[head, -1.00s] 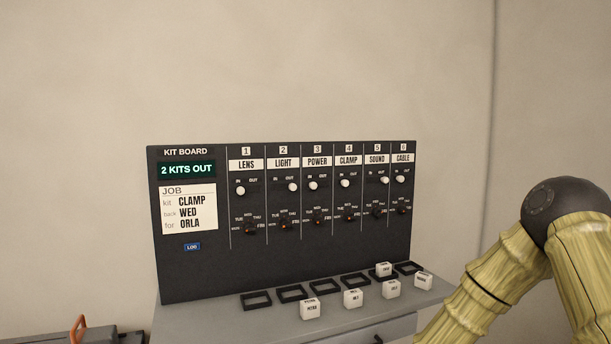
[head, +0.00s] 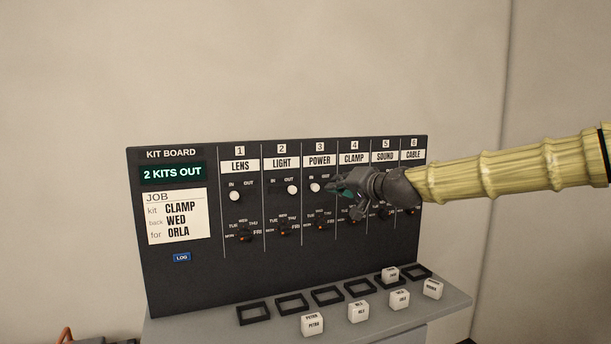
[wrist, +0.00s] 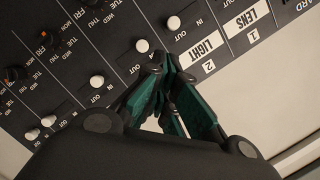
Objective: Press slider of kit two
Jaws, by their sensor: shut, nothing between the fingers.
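The upright kit board (head: 200,290) has a column marked 2 LIGHT (head: 282,163). Kit two's slider knob (head: 292,189) is white and sits at the right end of its slot, under OUT. My gripper (head: 338,189) is shut and empty.
The neighbouring LENS knob (head: 234,196) and POWER knob (head: 315,187) are at IN. Day dials (head: 285,232) sit below the sliders. White tag blocks (head: 358,312) and black frames (head: 292,303) are on the grey ledge. The display (head: 172,173) reads 2 KITS OUT.

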